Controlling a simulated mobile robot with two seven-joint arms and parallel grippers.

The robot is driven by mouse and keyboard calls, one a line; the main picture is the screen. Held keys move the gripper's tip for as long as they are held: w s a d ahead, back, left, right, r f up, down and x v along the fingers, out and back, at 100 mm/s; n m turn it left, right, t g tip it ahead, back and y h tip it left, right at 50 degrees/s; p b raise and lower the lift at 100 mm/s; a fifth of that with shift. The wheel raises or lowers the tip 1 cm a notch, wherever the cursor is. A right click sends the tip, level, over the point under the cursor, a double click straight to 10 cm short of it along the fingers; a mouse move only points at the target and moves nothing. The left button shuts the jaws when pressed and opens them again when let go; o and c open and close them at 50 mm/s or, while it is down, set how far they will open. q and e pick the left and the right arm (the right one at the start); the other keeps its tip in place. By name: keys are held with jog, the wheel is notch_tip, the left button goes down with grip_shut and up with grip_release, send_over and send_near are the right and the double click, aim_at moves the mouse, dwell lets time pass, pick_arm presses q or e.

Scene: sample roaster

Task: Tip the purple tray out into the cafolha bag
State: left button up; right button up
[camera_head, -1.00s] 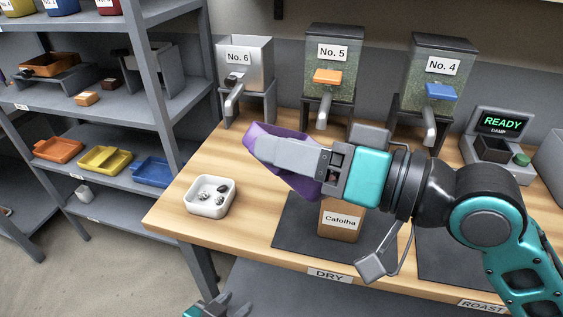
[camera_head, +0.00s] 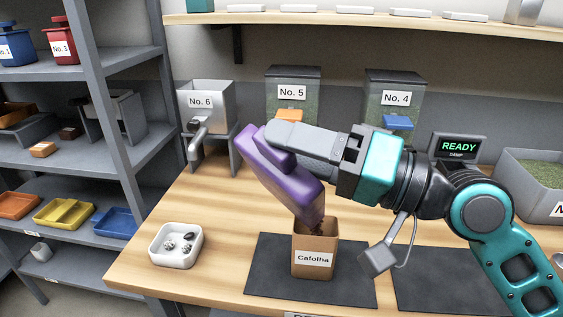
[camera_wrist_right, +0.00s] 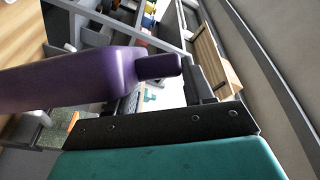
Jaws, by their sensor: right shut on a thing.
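The purple tray (camera_head: 284,178) is tilted steeply, its lower end at the mouth of the cafolha bag (camera_head: 313,262). The bag is brown, open-topped and upright, with a "Cafolha" label. My right gripper (camera_head: 290,141) is shut on the tray and holds it above the bag. In the right wrist view the purple tray (camera_wrist_right: 75,76) and its stub handle show beside the gripper. Some brown matter shows at the bag's mouth under the tray's end; I cannot tell how much is in the bag. My left gripper is not in view.
The bag stands on a dark mat (camera_head: 262,270). A white dish (camera_head: 176,246) with several small things is to the left. Hoppers No. 6 (camera_head: 207,98), No. 5 (camera_head: 291,97) and No. 4 (camera_head: 392,96) stand behind. A "READY" display (camera_head: 458,147) is at right.

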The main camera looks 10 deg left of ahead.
jog(key=w+d+f+m+t+y+b, duration=0.1)
jog(key=w+d+m+t+b, duration=0.6)
jog(key=w+d+m, duration=0.7)
jog(key=shift+d+f+m+t, duration=0.15)
jog(key=shift+d+m+t, duration=0.1)
jog(key=shift+m+t, duration=0.55)
dwell(1.0)
jog(key=shift+w, duration=0.15)
dwell(1.1)
